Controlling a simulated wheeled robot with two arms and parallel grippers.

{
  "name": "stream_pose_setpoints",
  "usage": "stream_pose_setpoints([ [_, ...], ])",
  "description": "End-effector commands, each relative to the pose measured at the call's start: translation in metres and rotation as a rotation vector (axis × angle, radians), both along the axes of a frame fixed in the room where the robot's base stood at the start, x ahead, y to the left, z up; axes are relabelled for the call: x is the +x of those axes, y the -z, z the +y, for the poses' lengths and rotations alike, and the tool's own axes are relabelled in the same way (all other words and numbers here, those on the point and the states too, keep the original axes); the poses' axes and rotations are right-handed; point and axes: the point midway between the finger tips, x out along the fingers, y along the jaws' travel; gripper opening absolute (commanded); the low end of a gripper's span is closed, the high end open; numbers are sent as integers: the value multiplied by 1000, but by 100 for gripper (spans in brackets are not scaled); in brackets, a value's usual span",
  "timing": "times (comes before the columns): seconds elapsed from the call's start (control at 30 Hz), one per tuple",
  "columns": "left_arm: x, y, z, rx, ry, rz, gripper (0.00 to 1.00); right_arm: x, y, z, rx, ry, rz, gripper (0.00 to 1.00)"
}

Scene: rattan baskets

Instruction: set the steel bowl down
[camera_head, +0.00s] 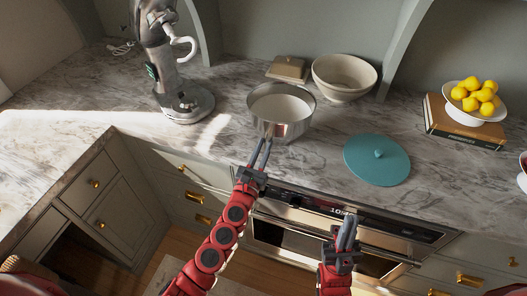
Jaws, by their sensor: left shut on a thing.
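The steel bowl (296,129) is shiny metal with a pale inside, upright at the middle of the marble counter's front part. My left gripper (267,138) is shut on the near rim and wall of the steel bowl. Whether the bowl's base touches the counter cannot be told from this view. My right gripper (347,222) is apart from the bowl, lower right, in front of the oven, and its fingers look close together; whether they are fully shut is unclear.
A teal lid (377,164) lies right of the bowl. Behind stand a cream bowl (343,80) and a butter dish (287,69). A stand mixer (172,75) is at left. Lemons (474,90) sit in a white dish on books (461,126) at right. The marble counter (225,85) is clear between mixer and bowl.

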Motion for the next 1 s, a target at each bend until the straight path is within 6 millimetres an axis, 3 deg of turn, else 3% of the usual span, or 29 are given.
stream_pose_setpoints([
  [0.23, 0, 5, 0, 1, 0, 3, 0, 0, 2, 0, 0, 0, 0, 0],
  [0.27, 0, 6, 0, 0, 0, 4, 23, 0, 2, 0, 0, 0, 0, 0],
  [0.4, 0, 5, 0, 0, 0, 3, 48, 0, 2, 0, 0, 0, 0, 0],
  [0.77, -3, 6, 1, 1, 0, 3, 49, 0, 3, 0, 0, 0, 0, 0],
  [1.0, -34, 14, 11, 5, 3, 3, 49, 0, 10, 0, 0, 0, 0, 0],
])
